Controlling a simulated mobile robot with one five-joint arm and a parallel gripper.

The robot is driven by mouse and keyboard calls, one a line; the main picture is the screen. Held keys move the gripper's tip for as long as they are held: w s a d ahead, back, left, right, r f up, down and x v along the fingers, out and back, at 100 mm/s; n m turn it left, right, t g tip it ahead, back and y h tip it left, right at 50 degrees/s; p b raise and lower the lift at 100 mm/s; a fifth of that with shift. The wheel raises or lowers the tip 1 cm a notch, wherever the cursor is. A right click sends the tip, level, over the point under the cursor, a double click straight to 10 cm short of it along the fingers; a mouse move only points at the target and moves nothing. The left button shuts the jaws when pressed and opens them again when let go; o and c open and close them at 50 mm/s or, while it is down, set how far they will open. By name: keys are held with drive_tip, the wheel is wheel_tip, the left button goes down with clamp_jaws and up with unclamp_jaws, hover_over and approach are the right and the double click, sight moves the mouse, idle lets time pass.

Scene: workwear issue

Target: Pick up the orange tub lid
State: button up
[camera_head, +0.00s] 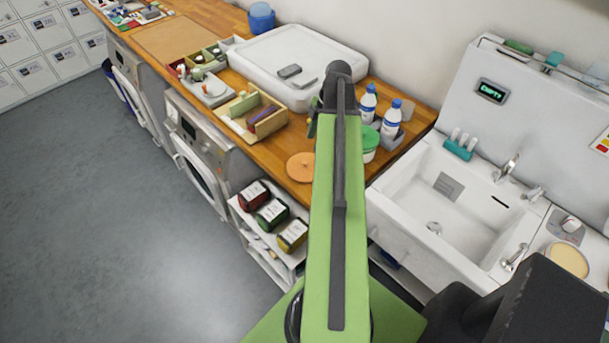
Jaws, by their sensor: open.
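The orange tub lid (299,168) is a flat round disc. It lies on the wooden counter near its front edge, just left of my green arm. The arm rises through the middle of the view and covers or borders the lid's right edge. My gripper's fingers do not show; the arm stands in front of that area. A small dark part pokes out left of the arm above the lid, and I cannot tell what it is. Nothing is seen touching the lid from above.
A white tub with a green lid (370,139) and two blue-and-white bottles (368,103) stand right of the arm. A wooden box (268,103) and a large white tray (270,50) are behind the lid.

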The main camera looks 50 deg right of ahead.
sight(306, 162)
drive_tip(key=b+x, duration=0.8)
drive_tip(key=x, duration=0.2)
drive_tip(key=shift+w+a+f+b, duration=0.1)
drive_tip(key=shift+a+f+b, duration=0.05)
drive_tip(key=shift+f+b, duration=0.2)
drive_tip(key=shift+r, duration=0.2)
clamp_jaws()
